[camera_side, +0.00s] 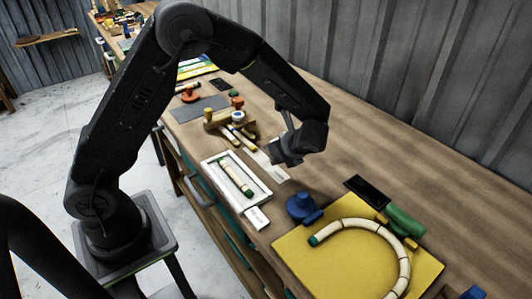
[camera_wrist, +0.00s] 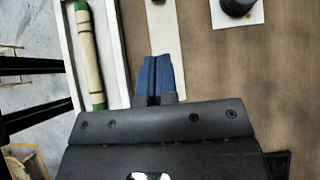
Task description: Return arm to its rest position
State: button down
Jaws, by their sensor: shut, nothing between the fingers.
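My gripper (camera_side: 283,158) hangs above the workbench in the side view, near the white tray and apart from the things on the bench. In the wrist view its blue fingers (camera_wrist: 153,78) are shut together with nothing between them. The white tray (camera_side: 213,166) lies below and left of it in the side view. A short piece of rattan with green ends (camera_side: 235,176) lies in the tray. The tray (camera_wrist: 66,40) and the piece (camera_wrist: 89,55) also show at the left of the wrist view. A curved rattan piece (camera_side: 405,262) lies on the yellow board (camera_side: 290,258).
A blue clamp-like object (camera_side: 302,207), a green cylinder (camera_side: 405,221) and a black flat case (camera_side: 368,190) stand around the yellow board. Several tools and a grey mat (camera_side: 199,108) lie farther back. The bench (camera_side: 345,140) right of my gripper is clear. A corrugated wall (camera_side: 420,70) runs behind it.

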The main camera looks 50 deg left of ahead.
jog(key=s+d+r+n+t+h, duration=0.2)
jog(key=s+r+n+h, duration=0.2)
jog(key=s+r+n, duration=0.5)
jog(key=s+d+r+n+t+h, duration=0.2)
jog(key=s+r+n+h, duration=0.3)
jog(key=s+r+n, duration=0.4)
jog(key=shift+s+d+r+t, duration=0.15)
jog(key=shift+s+t, duration=0.65)
jog(key=shift+s, duration=0.4)
